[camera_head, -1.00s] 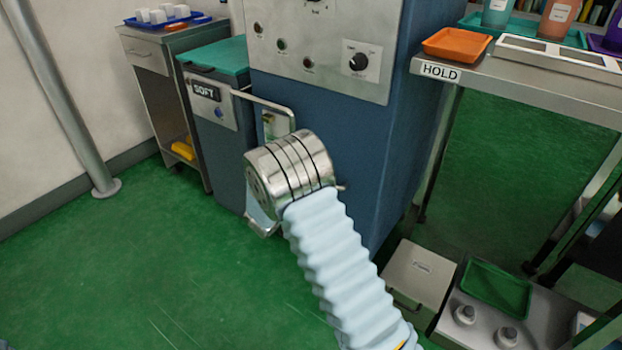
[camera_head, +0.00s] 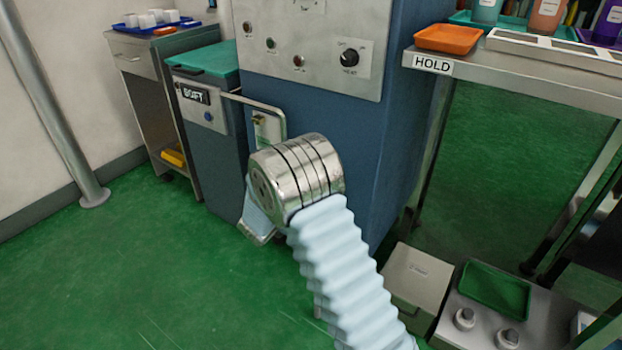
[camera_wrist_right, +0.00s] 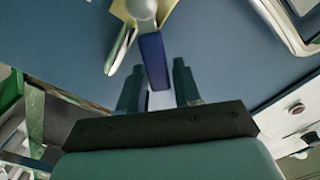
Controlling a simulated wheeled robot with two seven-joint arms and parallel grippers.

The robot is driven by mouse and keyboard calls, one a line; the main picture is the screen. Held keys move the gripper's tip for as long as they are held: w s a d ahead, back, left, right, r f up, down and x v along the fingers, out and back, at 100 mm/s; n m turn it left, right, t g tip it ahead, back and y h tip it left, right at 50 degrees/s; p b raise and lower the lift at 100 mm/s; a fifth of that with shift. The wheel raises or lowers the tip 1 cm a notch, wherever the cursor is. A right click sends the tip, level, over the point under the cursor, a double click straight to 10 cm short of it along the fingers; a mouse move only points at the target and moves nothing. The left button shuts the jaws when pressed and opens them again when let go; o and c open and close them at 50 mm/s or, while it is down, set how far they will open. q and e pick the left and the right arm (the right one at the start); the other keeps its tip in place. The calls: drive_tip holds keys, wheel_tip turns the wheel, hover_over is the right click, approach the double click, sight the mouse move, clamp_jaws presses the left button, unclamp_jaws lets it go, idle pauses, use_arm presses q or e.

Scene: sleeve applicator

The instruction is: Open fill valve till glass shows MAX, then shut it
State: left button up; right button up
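My right arm, in a pale blue ribbed sleeve, reaches up to the blue machine in the head view, and its metal wrist hides the gripper there. In the right wrist view my right gripper (camera_wrist_right: 158,76) is open. The lower end of a blue lever (camera_wrist_right: 153,62) hangs between its two dark fingers, with gaps at the sides; I take it for the valve handle. A pale round fitting (camera_wrist_right: 142,10) is above the lever. A small greenish plate (camera_head: 261,128) shows behind a silver guard bar (camera_head: 250,103). No level mark is readable. My left gripper is out of view.
The machine's grey panel (camera_head: 315,62) carries a black knob (camera_head: 349,58) and several small lamps or buttons. A bin labelled SOFT (camera_head: 195,95) stands left of it. A HOLD shelf (camera_head: 540,82) is at right. Green floor is open at left.

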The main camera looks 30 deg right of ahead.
drive_tip(key=shift+o, duration=1)
drive_tip(key=v, duration=1.4)
drive_tip(key=shift+w+d+f, duration=0.1)
